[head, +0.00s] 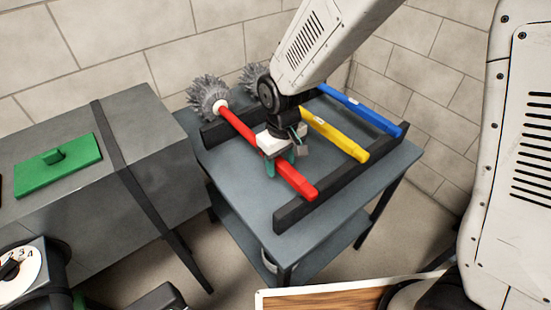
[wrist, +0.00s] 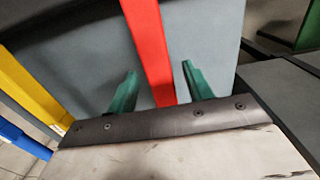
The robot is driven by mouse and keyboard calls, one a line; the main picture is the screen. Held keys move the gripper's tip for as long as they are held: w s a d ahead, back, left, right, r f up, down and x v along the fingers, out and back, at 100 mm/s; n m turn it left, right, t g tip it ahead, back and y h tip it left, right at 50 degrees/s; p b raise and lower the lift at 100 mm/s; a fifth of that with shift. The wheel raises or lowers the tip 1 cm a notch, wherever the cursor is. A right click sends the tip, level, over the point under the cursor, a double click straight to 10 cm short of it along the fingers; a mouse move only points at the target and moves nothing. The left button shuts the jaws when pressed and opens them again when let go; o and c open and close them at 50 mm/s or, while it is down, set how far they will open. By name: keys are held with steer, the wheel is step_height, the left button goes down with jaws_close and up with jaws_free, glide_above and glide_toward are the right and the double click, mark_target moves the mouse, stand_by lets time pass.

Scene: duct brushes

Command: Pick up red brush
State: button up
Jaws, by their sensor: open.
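The red brush (head: 243,128) has a long red handle and a grey bristle head at its far left end. It rests across two dark rails on a grey table in the head view. My gripper (head: 283,165) is over the middle of the red handle. In the wrist view, the red handle (wrist: 148,45) runs between the two green fingers of my open gripper (wrist: 158,85). The fingers stand apart with a gap on each side of the handle. I cannot tell from these views how far the fingertips reach down beside it.
A yellow brush (head: 340,138) and a blue brush (head: 365,112) lie beside the red one on the table (head: 230,190). Dark rails (head: 345,180) support the handles. A grey duct (head: 150,170) with a green panel (head: 58,165) stands at the left. Brick walls close off the back.

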jaws_close()
steer(key=shift+r, duration=0.1)
step_height(320, 180, up, 23)
stand_by(0.9)
